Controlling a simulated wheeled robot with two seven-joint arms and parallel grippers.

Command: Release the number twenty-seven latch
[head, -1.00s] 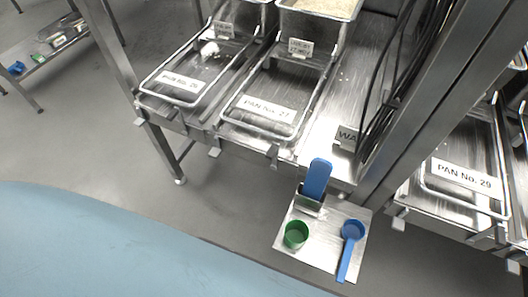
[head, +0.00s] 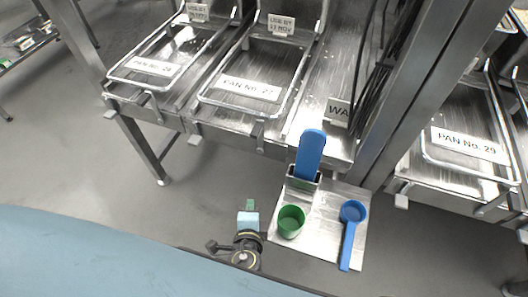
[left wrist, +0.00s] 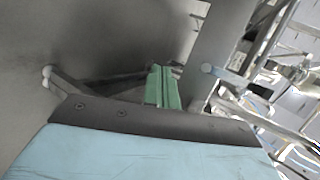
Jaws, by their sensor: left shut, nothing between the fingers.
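The pan labelled PAN No. 27 (head: 275,57) is a wire-rimmed metal pan at the upper middle of the head view. A small metal tab (head: 259,133) hangs at the front edge of the rack below it; I take this as its latch, though its details are too small to tell. My left gripper (head: 250,205) is low in the middle of the head view, in front of and below the rack, apart from the tab. Its green fingertips are shut together and empty; they also show in the left wrist view (left wrist: 163,88). My right gripper is not in view.
A metal shelf (head: 330,255) holds a green cup (head: 291,221), a blue scoop (head: 352,212) and a blue-handled tool (head: 311,152) in a holder. Other pans flank: one at left (head: 178,45), PAN No. 29 (head: 458,125) at right. A steel post (head: 425,90) stands between.

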